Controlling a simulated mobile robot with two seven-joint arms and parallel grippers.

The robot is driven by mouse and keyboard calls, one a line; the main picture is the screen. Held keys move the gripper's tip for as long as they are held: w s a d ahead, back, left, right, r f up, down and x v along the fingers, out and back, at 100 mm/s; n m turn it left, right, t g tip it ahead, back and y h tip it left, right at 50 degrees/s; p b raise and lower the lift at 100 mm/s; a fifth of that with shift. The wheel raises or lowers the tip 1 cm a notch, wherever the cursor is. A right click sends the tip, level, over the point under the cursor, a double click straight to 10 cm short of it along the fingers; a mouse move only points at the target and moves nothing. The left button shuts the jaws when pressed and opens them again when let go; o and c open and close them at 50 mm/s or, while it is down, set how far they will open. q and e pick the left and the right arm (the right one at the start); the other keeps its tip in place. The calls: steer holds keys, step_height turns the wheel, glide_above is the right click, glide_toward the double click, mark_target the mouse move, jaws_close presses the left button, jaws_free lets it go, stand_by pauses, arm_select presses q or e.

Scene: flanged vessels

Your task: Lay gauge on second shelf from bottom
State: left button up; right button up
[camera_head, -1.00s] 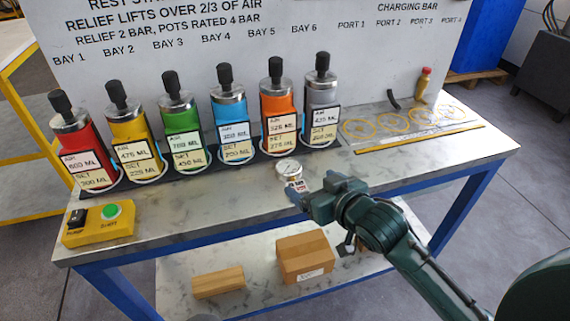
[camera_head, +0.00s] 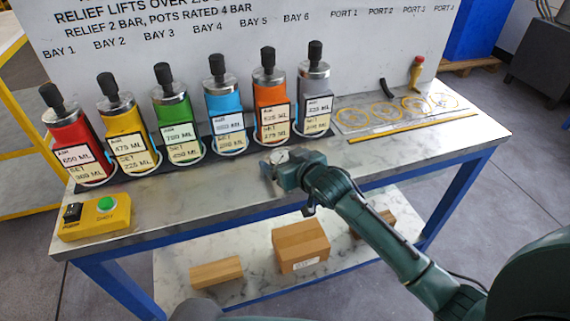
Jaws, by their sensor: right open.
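The gauge (camera_head: 281,156) has a round white dial and stands on the bench top in front of the orange and blue vessels. My right gripper (camera_head: 268,167) is open, with its fingers right at the gauge and hiding its lower part. I cannot tell whether the fingers touch it. My left gripper is not in view. The bench has a lower shelf (camera_head: 185,273) with a marbled surface. I cannot tell which shelf counts as second from the bottom.
Several flanged vessels, including the red one (camera_head: 73,142), stand in a row behind the gauge. A yellow button box (camera_head: 92,218) sits at the front left. Cartons (camera_head: 301,245) lie on the lower shelf. A yellow rack (camera_head: 25,105) stands far left. The bench's left middle is clear.

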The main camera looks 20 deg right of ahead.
steer(key=c, duration=1.2)
steer(key=shift+r, duration=0.15)
